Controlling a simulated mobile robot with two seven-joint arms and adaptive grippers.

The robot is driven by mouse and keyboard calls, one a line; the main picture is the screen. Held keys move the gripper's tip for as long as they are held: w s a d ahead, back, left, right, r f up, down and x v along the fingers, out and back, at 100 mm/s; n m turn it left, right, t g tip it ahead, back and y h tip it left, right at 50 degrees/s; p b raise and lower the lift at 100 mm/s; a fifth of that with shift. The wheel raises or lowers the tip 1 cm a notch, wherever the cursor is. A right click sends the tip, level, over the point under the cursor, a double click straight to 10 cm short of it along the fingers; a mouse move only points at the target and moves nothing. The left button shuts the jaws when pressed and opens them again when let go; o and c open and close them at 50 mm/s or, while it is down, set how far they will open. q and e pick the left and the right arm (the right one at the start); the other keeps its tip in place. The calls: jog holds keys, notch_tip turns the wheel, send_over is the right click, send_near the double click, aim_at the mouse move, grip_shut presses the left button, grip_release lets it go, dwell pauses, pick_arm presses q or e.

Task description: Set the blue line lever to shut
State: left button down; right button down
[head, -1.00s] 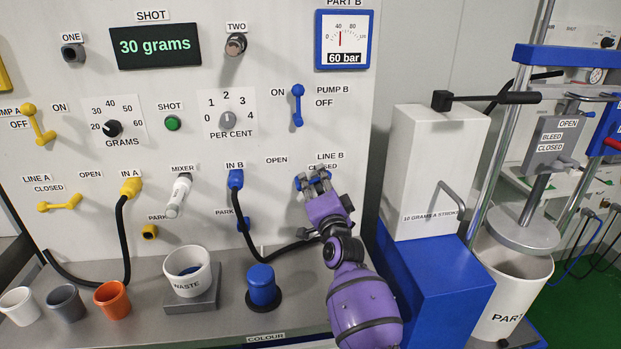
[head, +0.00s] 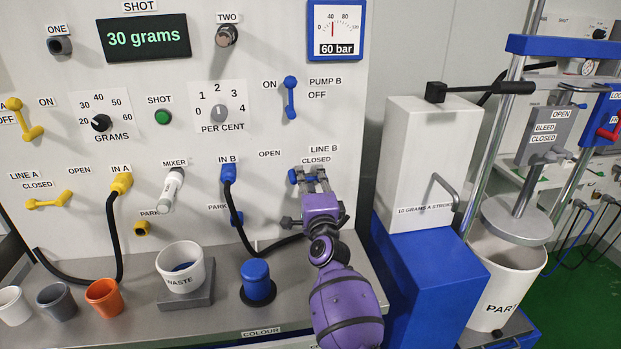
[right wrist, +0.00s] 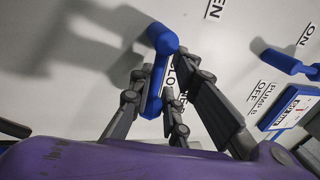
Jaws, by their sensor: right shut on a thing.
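The blue line lever (head: 293,176) is on the panel below the LINE B and CLOSED labels. It lies roughly level, its blue end knob at the left and its arm running right under CLOSED, partly hidden by my fingers. My right gripper (head: 313,180) is shut on it. In the right wrist view the lever (right wrist: 161,42) shows as a blue bar with a rounded knob, and its arm passes down between the fingers of my gripper (right wrist: 160,100). My left gripper is not in view.
The blue IN B plug (head: 228,174) and its black hose are left of the lever. The PUMP B lever (head: 290,97) is above. A white pump housing (head: 425,165) stands to the right.

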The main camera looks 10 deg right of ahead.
jog(key=shift+a+f, duration=0.3)
jog(key=shift+f, duration=0.15)
jog(key=c, duration=1.8)
grip_release()
jog(key=shift+c, duration=0.2)
jog(key=shift+d+r, duration=0.1)
jog(key=shift+d, duration=0.05)
jog(key=v, duration=1.2)
